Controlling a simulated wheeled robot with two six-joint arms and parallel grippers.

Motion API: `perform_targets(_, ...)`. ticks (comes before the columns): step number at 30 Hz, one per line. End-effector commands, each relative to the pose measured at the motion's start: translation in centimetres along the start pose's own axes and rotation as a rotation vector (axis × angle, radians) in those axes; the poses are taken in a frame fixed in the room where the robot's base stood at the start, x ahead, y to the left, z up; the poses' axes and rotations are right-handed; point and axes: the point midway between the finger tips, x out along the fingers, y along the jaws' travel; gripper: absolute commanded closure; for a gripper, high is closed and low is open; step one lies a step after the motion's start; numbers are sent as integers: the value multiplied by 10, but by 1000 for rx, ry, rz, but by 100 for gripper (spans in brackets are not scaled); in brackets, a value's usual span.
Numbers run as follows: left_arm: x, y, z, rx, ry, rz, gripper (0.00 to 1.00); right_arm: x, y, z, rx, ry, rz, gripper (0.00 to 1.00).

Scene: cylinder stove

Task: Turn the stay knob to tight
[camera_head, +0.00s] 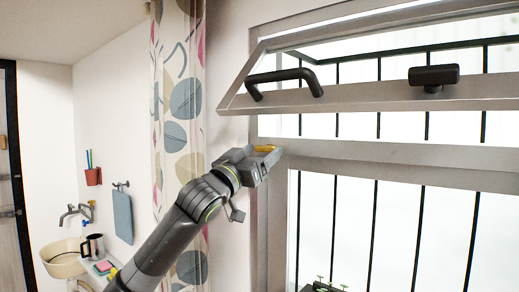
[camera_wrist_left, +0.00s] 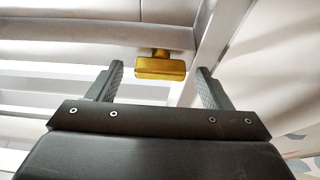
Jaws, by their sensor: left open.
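The stay knob, a small yellow-gold block, shows in the head view (camera_head: 266,148) just past my left gripper, by the lower frame of the tilted window. In the left wrist view the stay knob (camera_wrist_left: 160,69) lies between the two fingertips in the picture, with a gap on each side. I cannot tell whether it is at the depth of the fingertips. My left gripper (camera_head: 258,158) is open, with nothing held. Much of the knob's mount is hidden. My right gripper is in neither view.
The tilted window sash (camera_head: 390,95) hangs above, with a black handle (camera_head: 285,77) and another dark fitting (camera_head: 434,75). A patterned curtain (camera_head: 180,110) hangs left of the window. Dark bars stand outside. A basin (camera_head: 62,262) and mug (camera_head: 94,246) are at lower left.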

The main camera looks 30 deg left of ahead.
Motion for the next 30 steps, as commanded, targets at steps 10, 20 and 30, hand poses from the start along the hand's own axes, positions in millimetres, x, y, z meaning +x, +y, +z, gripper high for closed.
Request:
perform_targets(10, 0, 0, 0, 1, 0, 0, 42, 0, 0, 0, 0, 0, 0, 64)
perform_targets(20, 0, 0, 0, -1, 0, -1, 72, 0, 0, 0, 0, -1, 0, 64)
perform_targets(30, -1, 2, 2, -93, 3, -38, 72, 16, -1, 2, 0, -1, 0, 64)
